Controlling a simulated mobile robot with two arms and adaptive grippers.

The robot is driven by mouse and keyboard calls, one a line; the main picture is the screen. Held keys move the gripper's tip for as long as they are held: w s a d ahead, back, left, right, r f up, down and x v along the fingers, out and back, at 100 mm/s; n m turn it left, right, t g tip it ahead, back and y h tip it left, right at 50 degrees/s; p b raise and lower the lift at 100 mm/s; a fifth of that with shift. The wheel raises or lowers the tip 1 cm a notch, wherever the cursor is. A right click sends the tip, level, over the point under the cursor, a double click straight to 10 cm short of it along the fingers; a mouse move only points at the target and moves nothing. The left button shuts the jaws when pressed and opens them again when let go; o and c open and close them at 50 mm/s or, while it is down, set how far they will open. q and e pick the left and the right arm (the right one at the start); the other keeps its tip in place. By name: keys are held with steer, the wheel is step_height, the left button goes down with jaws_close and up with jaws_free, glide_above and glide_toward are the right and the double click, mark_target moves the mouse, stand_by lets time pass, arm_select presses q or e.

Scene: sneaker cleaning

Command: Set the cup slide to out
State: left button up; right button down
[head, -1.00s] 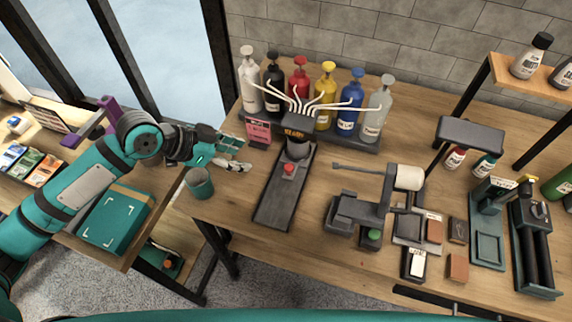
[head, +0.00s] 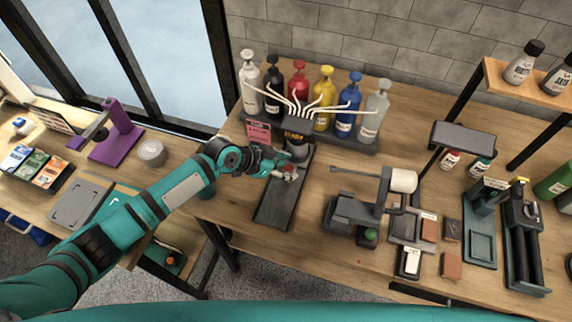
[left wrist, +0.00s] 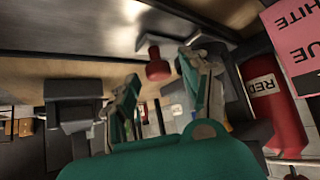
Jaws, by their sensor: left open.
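The cup slide is a dark rail (head: 277,203) running forward from under the dispenser head with its READY display (head: 296,134). Its red knob (head: 289,167) is at the upper part of the rail, near the dispenser. In the left wrist view the red knob (left wrist: 157,70) shows ahead of and roughly between the fingers. My left gripper (head: 281,167) is open at the knob; its fingers (left wrist: 158,90) stand apart in the wrist view. I cannot tell whether they touch the knob. My right gripper is out of view.
A machine with a white roller (head: 403,181) stands right of the rail. The rail's front end is clear.

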arm_select(q)
steer(key=shift+d+f, duration=0.15)
steer(key=shift+d, duration=0.05)
jaws_close()
stand_by(0.4)
